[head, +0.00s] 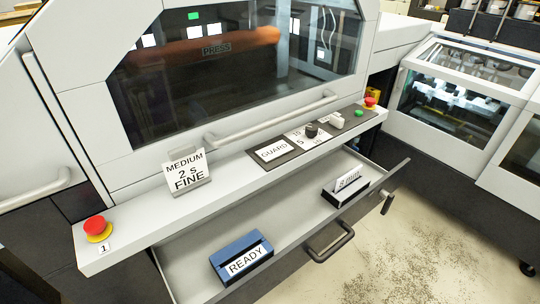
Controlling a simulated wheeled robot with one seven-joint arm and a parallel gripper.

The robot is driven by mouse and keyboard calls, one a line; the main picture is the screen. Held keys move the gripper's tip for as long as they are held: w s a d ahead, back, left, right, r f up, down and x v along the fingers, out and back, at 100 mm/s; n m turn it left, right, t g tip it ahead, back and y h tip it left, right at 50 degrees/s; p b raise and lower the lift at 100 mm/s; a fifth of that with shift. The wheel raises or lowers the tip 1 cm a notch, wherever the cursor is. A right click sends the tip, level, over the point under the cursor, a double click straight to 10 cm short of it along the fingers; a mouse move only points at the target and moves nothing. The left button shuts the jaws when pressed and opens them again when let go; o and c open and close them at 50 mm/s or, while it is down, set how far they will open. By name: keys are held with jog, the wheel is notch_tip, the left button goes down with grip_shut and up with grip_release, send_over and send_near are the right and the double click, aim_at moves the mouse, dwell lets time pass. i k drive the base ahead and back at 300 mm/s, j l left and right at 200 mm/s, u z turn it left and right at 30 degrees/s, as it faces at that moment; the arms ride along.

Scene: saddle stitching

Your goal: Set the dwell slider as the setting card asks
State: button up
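The setting card (187,171) stands upright on the machine's light ledge and reads "MEDIUM", "2 s", "FINE". To its right is a dark control panel (291,152) with a "GUARD" label (273,150). A black round control (311,130) sits on a white numbered plate, and a light grey raised control (336,120) is just right of it. I cannot tell which control is the dwell slider, and its setting is too small to read. My gripper is not in view.
An open drawer (187,273) juts out below the ledge. It holds a blue "READY" block (241,257) and a black holder with a white card (345,186). Red stop buttons (96,227) (370,102) sit at both ledge ends. A green button (359,112) is near the right one.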

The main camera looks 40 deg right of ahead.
aim_at(335, 120)
jog(key=i+l+z, duration=0.1)
jog(key=l+z, duration=0.15)
jog(key=i+l+z, duration=0.25)
jog(key=l, duration=0.15)
jog(key=l+z, duration=0.25)
jog(key=i+l, duration=0.05)
